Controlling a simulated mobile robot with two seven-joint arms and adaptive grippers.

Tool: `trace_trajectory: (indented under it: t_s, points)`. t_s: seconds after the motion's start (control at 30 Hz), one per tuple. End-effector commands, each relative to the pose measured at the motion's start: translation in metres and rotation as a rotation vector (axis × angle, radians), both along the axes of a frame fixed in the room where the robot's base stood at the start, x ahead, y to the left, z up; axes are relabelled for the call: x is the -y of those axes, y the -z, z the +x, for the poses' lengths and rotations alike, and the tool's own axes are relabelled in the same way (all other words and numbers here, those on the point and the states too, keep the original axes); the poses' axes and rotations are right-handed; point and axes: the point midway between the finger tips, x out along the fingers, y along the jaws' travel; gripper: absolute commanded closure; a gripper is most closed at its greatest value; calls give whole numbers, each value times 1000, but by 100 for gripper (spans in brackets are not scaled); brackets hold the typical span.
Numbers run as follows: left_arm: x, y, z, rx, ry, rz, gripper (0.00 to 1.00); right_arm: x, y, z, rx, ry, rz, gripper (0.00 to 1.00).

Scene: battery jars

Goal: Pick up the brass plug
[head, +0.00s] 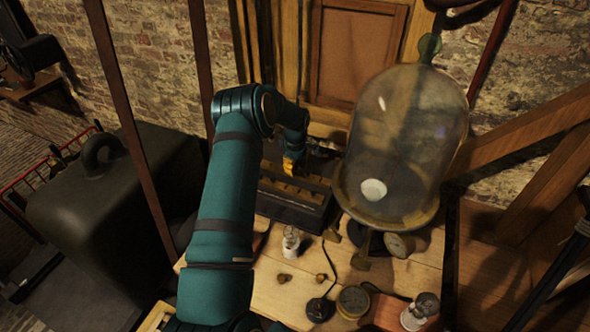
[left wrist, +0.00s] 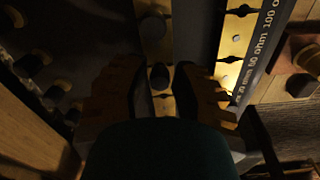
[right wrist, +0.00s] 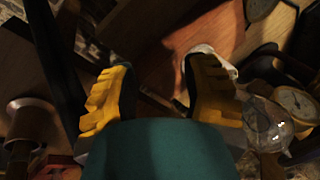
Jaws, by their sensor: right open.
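A dark plug box (head: 287,216) with brass strips stands at the back of the wooden bench. My left gripper (head: 291,166) reaches down over it. In the left wrist view, a dark round plug head (left wrist: 159,75) sits between the two fingers of my left gripper (left wrist: 159,88), in line with a brass strip (left wrist: 165,104). The fingers are apart, with narrow dark gaps beside the head. The plug's lower part is hidden. Other dark plug heads (left wrist: 31,64) show at left. My right gripper (right wrist: 158,85) is open and empty, and shows only in the right wrist view.
A large glass bell jar (head: 420,130) stands right of the box. Small brass pieces (head: 284,278), a bulb (head: 291,241), round gauges (head: 353,301) and a corded black base (head: 320,309) stand on the front bench. Ohm markings (left wrist: 258,50) run beside the plugs.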

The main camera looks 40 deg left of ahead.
Motion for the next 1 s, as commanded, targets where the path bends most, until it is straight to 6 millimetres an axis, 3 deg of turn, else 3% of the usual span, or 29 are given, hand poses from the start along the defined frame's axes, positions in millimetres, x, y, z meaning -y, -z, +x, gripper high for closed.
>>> trace_trajectory:
  t_s: [0.07, 0.57, 0.87, 1.0]
  points:
    - [0, 0, 0, 0, 0, 0, 100, 0, 0, 0, 0, 0, 0, 53]
    - [0, -4, 0, 0, 1, 0, 100, 0, -2, 0, 0, 0, 0, 53]
    - [0, -58, 0, 2, 0, 2, 100, 0, -24, 1, 0, -5, 0, 53]
    - [0, -79, 1, 2, 1, 1, 100, 0, -20, 1, 0, -5, 0, 53]
